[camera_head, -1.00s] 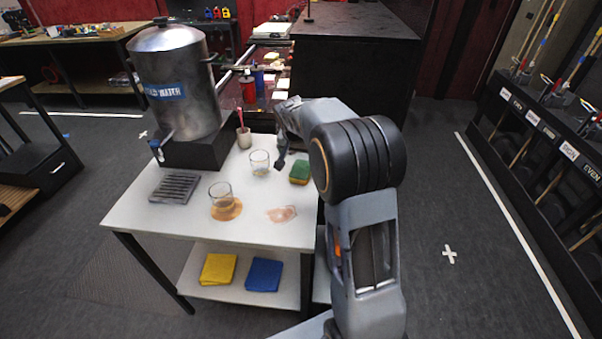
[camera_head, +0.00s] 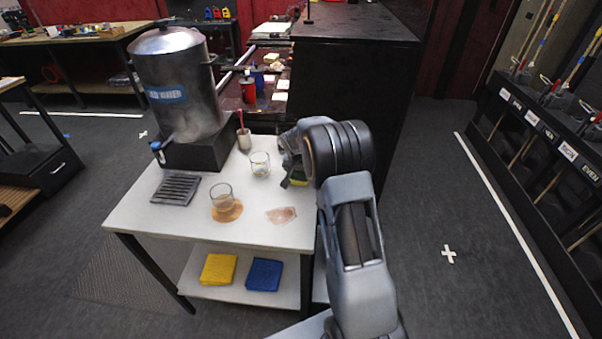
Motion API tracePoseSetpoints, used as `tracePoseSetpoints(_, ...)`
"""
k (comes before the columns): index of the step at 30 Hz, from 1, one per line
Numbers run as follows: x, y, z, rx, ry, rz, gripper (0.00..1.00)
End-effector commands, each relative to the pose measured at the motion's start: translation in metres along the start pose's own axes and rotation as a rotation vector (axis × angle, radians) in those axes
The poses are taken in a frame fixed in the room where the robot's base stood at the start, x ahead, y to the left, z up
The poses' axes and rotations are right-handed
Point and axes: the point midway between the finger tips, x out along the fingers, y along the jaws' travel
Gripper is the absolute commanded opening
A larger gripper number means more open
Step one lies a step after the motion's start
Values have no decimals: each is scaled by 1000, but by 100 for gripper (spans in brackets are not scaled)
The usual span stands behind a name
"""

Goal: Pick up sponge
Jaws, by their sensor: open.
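The sponge (camera_head: 299,179) lies on the white table, right of the glasses. Only a small green and yellow part of it shows; my gripper and arm hide the rest. My gripper (camera_head: 287,185) is open and low over the table at the sponge's left side. I cannot tell whether its fingers are around the sponge or only beside it.
On the white table (camera_head: 150,215) stand two glasses, one (camera_head: 260,163) near my gripper and one (camera_head: 222,196) on an orange stain. A metal urn (camera_head: 178,95), a drain grate (camera_head: 175,190) and a cup (camera_head: 244,139) stand behind and left. A pinkish stain (camera_head: 282,215) lies in front.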

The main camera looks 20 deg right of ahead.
Motion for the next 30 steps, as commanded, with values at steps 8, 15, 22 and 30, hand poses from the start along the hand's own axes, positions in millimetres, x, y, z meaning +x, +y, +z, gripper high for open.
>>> tracePoseSetpoints(8,2,0,0,0,0,0,97)
tracePoseSetpoints(15,1,0,0,1,0,0,74)
tracePoseSetpoints(22,1,0,0,1,0,0,52)
tracePoseSetpoints(30,1,0,0,1,0,0,46)
